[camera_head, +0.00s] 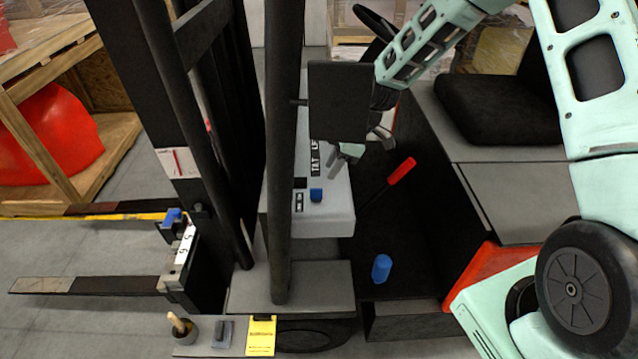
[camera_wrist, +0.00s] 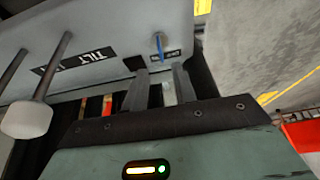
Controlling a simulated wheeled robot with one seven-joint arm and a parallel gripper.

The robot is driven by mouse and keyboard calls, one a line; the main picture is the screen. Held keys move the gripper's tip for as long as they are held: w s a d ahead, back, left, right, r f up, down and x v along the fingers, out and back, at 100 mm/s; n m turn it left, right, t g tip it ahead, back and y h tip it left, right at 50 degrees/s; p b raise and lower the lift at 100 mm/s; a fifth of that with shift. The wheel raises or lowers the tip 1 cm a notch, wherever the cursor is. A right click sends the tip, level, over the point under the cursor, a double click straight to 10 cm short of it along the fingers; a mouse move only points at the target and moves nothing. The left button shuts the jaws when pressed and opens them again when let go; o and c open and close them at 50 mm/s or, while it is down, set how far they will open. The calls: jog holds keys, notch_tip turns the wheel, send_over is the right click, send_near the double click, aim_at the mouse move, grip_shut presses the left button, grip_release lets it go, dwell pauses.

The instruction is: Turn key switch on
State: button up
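A blue key switch (camera_head: 316,195) stands on the front part of the grey console (camera_head: 330,222), beside a small label. My gripper (camera_head: 347,155) is above the console, a little up and right of the key in the head view. In the wrist view its two fingers (camera_wrist: 160,76) stand apart with nothing between them. The key appears apart from both fingers.
Levers (camera_wrist: 45,85) and a TILT label (camera_wrist: 90,58) lie left of the key. A dark mast post (camera_head: 280,150) stands just left of the console. A red-handled lever (camera_head: 401,170) and a blue cylinder (camera_head: 381,268) are to the right. The seat (camera_head: 498,110) is behind.

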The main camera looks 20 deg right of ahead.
aim_at(319, 189)
jog(key=p+x, duration=0.3)
jog(key=x, duration=0.6)
jog(key=shift+f, duration=0.1)
grip_shut()
